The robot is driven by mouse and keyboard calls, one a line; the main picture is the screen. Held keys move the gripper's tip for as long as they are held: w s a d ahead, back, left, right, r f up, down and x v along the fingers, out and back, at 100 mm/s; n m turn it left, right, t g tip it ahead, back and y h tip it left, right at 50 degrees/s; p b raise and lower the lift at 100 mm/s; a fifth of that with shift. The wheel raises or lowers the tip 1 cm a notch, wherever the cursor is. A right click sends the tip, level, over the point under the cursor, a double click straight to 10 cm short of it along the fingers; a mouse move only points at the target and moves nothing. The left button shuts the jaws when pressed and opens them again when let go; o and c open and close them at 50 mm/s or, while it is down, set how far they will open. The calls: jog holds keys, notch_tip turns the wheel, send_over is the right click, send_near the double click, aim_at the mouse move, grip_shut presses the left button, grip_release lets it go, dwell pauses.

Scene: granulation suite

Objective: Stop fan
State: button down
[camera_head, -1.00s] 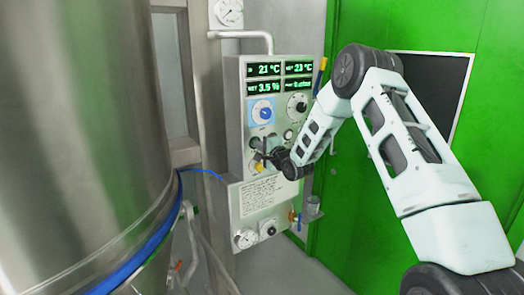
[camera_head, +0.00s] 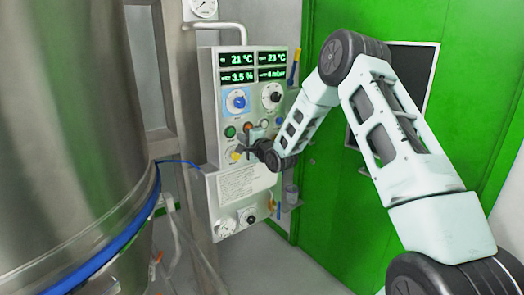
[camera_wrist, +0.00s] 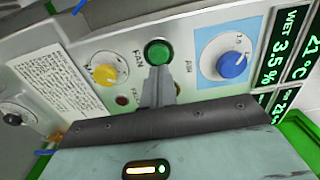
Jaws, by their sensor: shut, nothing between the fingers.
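The control panel (camera_head: 207,105) is a grey box with four green-lit displays, knobs and buttons. In the wrist view, a green round button (camera_wrist: 158,52) sits beside the label FAN; it also shows in the head view (camera_head: 230,132). A small dark red round button or lamp (camera_wrist: 122,99) lies on the other side of that label. My gripper (camera_wrist: 160,72) is shut and empty. Its tips appear just below the green button in the wrist view; whether they touch it I cannot tell. In the head view my gripper (camera_head: 249,146) is close to the panel face.
A yellow knob (camera_wrist: 103,75) and a blue knob (camera_wrist: 233,64) flank the green button. A text placard (camera_wrist: 62,80) is beside the yellow knob. A large steel vessel (camera_head: 70,120) fills the left of the head view. A green door or wall (camera_head: 315,190) is at right.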

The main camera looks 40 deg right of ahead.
jog(key=s+b, duration=0.3)
jog(key=s, duration=0.5)
jog(key=shift+s+d, duration=0.15)
jog(key=shift+s, duration=0.25)
jog(key=shift+f, duration=0.1)
jog(key=s+a+f+n+g+y, duration=0.15)
jog(key=s+a+n+g, duration=0.35)
jog(key=a, duration=0.6)
jog(key=s+a+f+n+g+y, duration=0.1)
jog(key=s+a+f+n+g, duration=0.15)
jog(key=s+a+n, duration=0.65)
jog(key=s+a+n+g, duration=0.5)
jog(key=s+a+g, duration=0.1)
jog(key=s+a, duration=0.55)
jog(key=s+n+g+h, duration=0.2)
jog(key=s+n+g, duration=0.2)
jog(key=s, duration=1.3)
jog(key=shift+d+f+n, duration=0.35)
jog(key=shift+d+n, duration=0.1)
jog(key=shift+n, duration=0.75)
jog(key=shift+g+h, duration=0.25)
